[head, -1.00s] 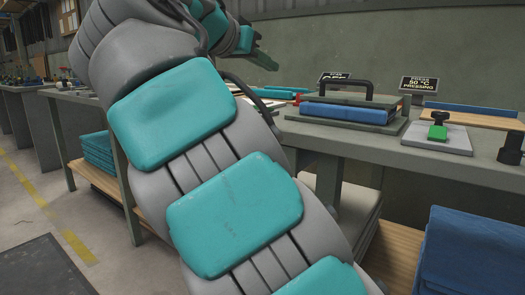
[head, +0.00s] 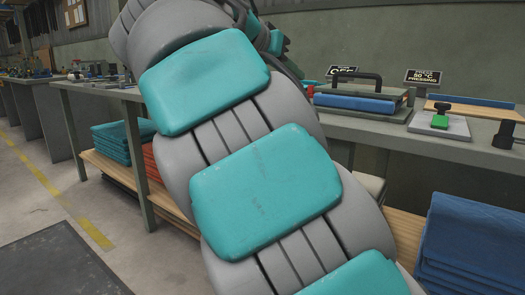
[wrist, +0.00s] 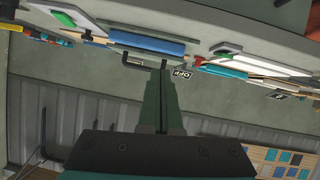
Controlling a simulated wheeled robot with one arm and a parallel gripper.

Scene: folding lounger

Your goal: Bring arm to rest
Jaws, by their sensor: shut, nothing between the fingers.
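My gripper (wrist: 162,100) shows in the wrist view with its two dark green fingers together and nothing between them. It is in the air and touches nothing that I can see. In the head view my grey and teal arm fills the middle, and the fingertips are mostly hidden behind it. The wrist view is upside down, with the bench along the top and the wall below.
A workbench (head: 455,144) runs along the wall. On it are a press with a blue pad (head: 355,102), a plate with a green-based stamp (head: 440,122) and small signs. Folded blue cloth (head: 470,245) is at lower right. Floor at left is open, with a dark mat (head: 60,265).

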